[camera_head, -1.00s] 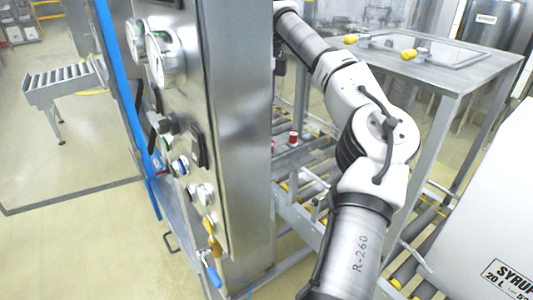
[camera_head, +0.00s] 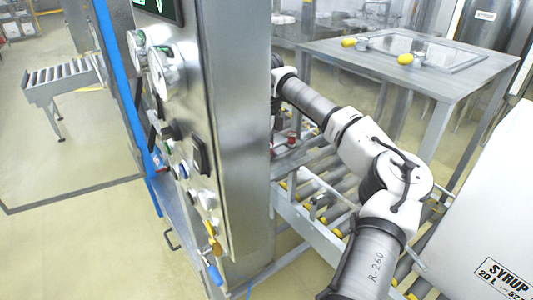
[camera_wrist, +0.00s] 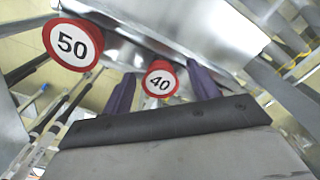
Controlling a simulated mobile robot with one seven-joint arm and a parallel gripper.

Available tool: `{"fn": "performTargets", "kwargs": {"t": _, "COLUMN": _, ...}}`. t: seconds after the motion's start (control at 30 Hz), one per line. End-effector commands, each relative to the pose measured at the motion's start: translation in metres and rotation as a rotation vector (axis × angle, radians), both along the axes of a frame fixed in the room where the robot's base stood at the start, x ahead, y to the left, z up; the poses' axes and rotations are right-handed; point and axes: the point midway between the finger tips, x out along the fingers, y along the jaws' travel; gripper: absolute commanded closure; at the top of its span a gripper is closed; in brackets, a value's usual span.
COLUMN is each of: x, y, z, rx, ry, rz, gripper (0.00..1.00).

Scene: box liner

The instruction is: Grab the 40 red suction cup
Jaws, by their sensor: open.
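The red suction cup marked 40 (camera_wrist: 160,80) shows in the wrist view, with a white face and red rim. It appears between the two purple fingers of my gripper (camera_wrist: 162,90), which is open. I cannot tell whether the fingers touch the cup. A larger-looking red cup marked 50 (camera_wrist: 73,45) is at the upper left of the wrist view, outside the fingers. In the head view a small red cup (camera_head: 292,138) shows beside the metal cabinet; its number cannot be read. My gripper is mostly hidden behind the cabinet there.
A tall metal control cabinet (camera_head: 235,130) with dials and knobs stands left of my arm. A steel table (camera_head: 440,80) with yellow-handled parts is behind it. Roller conveyor (camera_head: 325,205) runs below my arm. A white box marked SYRUP (camera_head: 490,220) is at the right.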

Motion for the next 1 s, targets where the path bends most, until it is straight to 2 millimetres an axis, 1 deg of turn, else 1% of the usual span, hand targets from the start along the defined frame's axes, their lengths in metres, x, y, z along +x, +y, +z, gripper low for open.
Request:
{"fn": "performTargets", "kwargs": {"t": 0.17, "x": 0.000, "y": 0.000, "z": -0.001, "rx": 0.000, "ry": 0.000, "rz": 0.000, "gripper": 0.40}}
{"fn": "performTargets", "kwargs": {"t": 0.2, "x": 0.000, "y": 0.000, "z": -0.001, "rx": 0.000, "ry": 0.000, "rz": 0.000, "gripper": 0.43}}
{"fn": "performTargets", "kwargs": {"t": 0.5, "x": 0.000, "y": 0.000, "z": 0.000, "rx": 0.000, "ry": 0.000, "rz": -0.001, "gripper": 0.82}}
{"fn": "performTargets", "kwargs": {"t": 0.53, "x": 0.000, "y": 0.000, "z": 0.000, "rx": 0.000, "ry": 0.000, "rz": -0.001, "gripper": 0.86}}
{"fn": "performTargets", "kwargs": {"t": 0.57, "x": 0.000, "y": 0.000, "z": 0.000, "rx": 0.000, "ry": 0.000, "rz": 0.000, "gripper": 0.88}}
{"fn": "performTargets", "kwargs": {"t": 0.83, "x": 0.000, "y": 0.000, "z": 0.001, "rx": 0.000, "ry": -0.001, "rz": -0.001, "gripper": 0.88}}
{"fn": "performTargets", "kwargs": {"t": 1.0, "x": 0.001, "y": 0.000, "z": 0.011, "rx": -0.001, "ry": -0.003, "rz": -0.002, "gripper": 0.88}}
